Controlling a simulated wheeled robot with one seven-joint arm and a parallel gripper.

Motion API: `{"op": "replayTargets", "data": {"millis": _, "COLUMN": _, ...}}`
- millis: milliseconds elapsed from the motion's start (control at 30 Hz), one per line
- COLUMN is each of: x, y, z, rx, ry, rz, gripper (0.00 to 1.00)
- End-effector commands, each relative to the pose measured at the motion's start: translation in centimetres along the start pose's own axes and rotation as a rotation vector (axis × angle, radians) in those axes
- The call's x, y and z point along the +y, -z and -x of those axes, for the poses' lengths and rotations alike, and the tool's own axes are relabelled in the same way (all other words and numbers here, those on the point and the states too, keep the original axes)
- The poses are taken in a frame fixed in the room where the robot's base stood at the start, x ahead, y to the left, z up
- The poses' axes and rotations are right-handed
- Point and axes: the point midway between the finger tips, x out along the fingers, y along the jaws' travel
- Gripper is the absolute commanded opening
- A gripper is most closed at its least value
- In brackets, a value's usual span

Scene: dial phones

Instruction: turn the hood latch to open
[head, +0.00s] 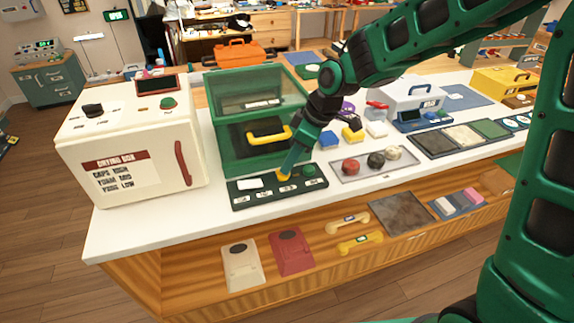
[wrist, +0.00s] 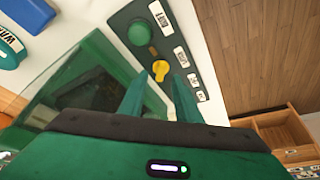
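A dark green control panel (head: 238,199) lies on the white counter in front of the green hood (head: 226,148), a box with a clear window and a yellow handle. A yellow knob (head: 284,177), seemingly the hood latch, sits on this panel; the wrist view shows it too (wrist: 160,71). My gripper (head: 289,169) points down at the knob. In the wrist view my gripper's fingers (wrist: 159,84) are apart, with the knob between or just beyond their tips. I cannot tell whether they touch it. A green button (wrist: 142,32) is beside the knob.
A cream drying box (head: 130,150) stands left of the hood. A tray (head: 375,175) with red and black round parts lies right of the panel. Phone shells (head: 291,250) and handsets lie on the lower shelf. Clear counter lies along the front edge.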

Motion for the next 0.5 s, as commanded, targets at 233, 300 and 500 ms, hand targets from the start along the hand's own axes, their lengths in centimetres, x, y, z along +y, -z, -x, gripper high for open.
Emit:
{"op": "replayTargets", "data": {"millis": 233, "x": 0.0, "y": 0.0, "z": -2.8, "rx": -0.001, "ry": 0.001, "rz": 0.000, "gripper": 0.30}}
{"op": "replayTargets", "data": {"millis": 300, "x": 0.0, "y": 0.0, "z": -3.0, "rx": 0.000, "ry": 0.000, "rz": 0.000, "gripper": 0.30}}
{"op": "replayTargets", "data": {"millis": 500, "x": 0.0, "y": 0.0, "z": -3.2, "rx": 0.000, "ry": -0.001, "rz": 0.000, "gripper": 0.30}}
